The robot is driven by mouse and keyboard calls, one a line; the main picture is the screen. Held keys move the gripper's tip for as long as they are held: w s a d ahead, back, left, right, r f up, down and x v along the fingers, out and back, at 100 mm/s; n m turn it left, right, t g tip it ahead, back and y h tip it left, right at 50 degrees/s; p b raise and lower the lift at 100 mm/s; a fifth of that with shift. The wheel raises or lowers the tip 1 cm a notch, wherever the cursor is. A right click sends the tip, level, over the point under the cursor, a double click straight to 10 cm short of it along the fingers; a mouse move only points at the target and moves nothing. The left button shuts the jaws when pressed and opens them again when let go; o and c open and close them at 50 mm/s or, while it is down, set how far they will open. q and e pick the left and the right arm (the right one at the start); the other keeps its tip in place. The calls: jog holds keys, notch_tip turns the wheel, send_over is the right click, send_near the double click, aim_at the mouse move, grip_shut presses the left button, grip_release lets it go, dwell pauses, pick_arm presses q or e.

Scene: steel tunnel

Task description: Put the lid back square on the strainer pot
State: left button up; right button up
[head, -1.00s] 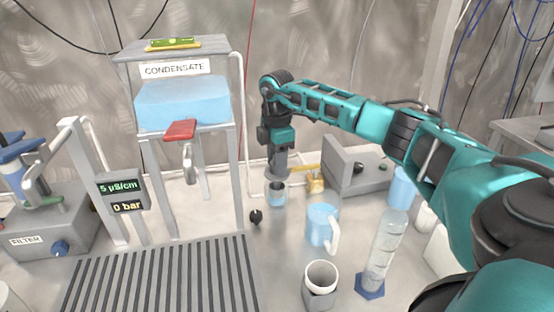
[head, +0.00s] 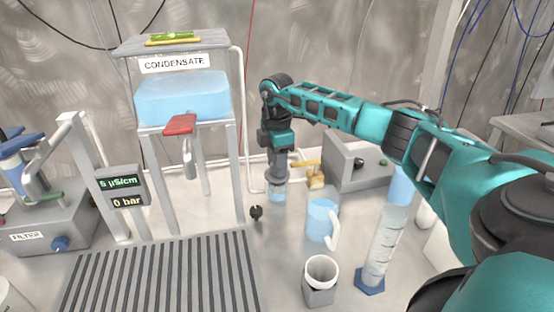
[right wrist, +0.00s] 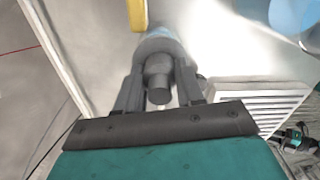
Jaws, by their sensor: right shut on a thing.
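The strainer pot (head: 277,194) is a small bluish, clear-looking vessel on the bench right of the condensate stand. My right gripper (head: 279,172) points straight down over it, shut on the grey lid. In the right wrist view the lid's round knob (right wrist: 158,82) sits between the fingers, with the wider grey lid (right wrist: 163,46) beyond it. The lid is at the pot's mouth. I cannot tell whether it sits flush and square, as the gripper hides the rim. My left gripper is not in view.
A yellow-handled fitting (head: 307,163) stands close right of the pot. A blue jug (head: 319,218), a measuring cylinder (head: 383,245) and a white cup in a grey holder (head: 318,290) stand nearer. A black knob (head: 256,212) is at left. A slatted grate (head: 165,275) lies front left.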

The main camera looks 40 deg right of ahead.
jog(key=shift+f, duration=0.15)
dwell(0.3)
jog(key=shift+f, duration=0.45)
jog(key=shift+r+p, duration=0.1)
jog(key=shift+p, duration=0.3)
jog(key=o, duration=1.6)
jog(key=shift+o, duration=0.7)
